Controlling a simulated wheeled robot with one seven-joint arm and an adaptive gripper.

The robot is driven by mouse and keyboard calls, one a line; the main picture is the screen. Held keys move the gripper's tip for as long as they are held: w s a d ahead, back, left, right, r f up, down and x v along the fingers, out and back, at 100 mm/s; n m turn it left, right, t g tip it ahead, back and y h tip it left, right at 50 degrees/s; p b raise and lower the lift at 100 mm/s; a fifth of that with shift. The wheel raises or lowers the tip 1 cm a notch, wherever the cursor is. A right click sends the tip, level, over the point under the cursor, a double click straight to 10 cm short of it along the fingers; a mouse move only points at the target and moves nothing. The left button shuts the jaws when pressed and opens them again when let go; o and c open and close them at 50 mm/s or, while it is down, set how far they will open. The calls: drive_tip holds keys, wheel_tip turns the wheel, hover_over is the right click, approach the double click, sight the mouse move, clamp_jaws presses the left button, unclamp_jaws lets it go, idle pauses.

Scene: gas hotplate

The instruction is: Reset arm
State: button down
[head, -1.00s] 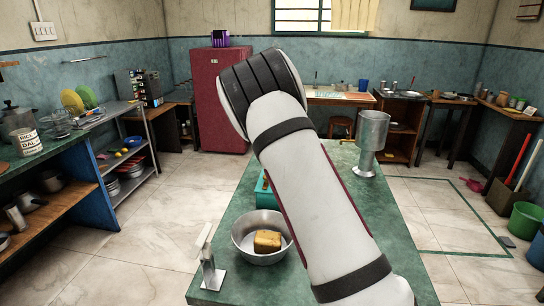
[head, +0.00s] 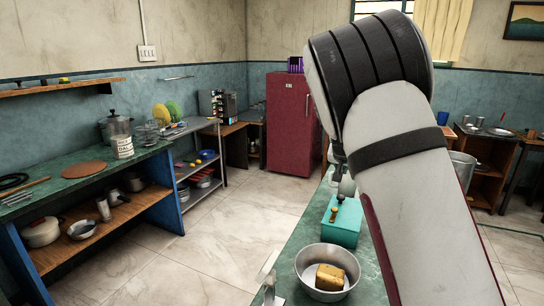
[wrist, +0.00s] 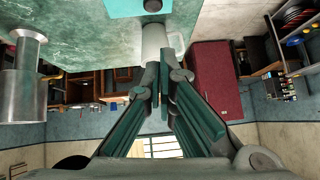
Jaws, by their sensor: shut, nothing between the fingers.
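My arm rises across the right half of the head view, over the green table (head: 305,225). My gripper (wrist: 162,68) shows in the wrist view, with its two green-grey fingers drawn together at the tips and nothing held. A white mug (wrist: 163,42) appears just beyond the fingertips; I cannot tell whether they touch it. In the head view the gripper is mostly hidden behind my arm, with only a small dark part showing above the teal box (head: 341,222).
A metal bowl (head: 311,284) with a yellow-brown block (head: 331,278) stands on the table near me. A tall metal vessel (wrist: 22,85) is at the left in the wrist view. Shelves (head: 110,215) line the left wall, a red fridge (head: 291,125) stands behind, and the tiled floor between is open.

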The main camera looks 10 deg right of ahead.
drive_tip(key=s+a+r+n+g+y+p, duration=0.15)
drive_tip(key=s+a+r, duration=0.25)
drive_tip(key=s, duration=0.5)
drive_tip(key=s+a+r+n+y, duration=0.1)
drive_tip(key=s+a+r+y, duration=0.2)
drive_tip(key=s, duration=0.7)
drive_tip(key=s+a+r+n+g+y+p, duration=0.1)
drive_tip(key=s+a+r, duration=0.35)
drive_tip(key=s, duration=0.45)
drive_tip(key=s+a+f+n+p, duration=0.1)
drive_tip(key=s+a+n, duration=0.1)
drive_tip(key=s, duration=0.9)
drive_tip(key=s+a+n+g+h+p, duration=0.1)
drive_tip(key=s+a+n, duration=0.1)
drive_tip(key=s, duration=0.9)
drive_tip(key=shift+s+a+f, duration=0.3)
drive_tip(key=shift+a+f, duration=0.05)
drive_tip(key=shift+f, duration=0.05)
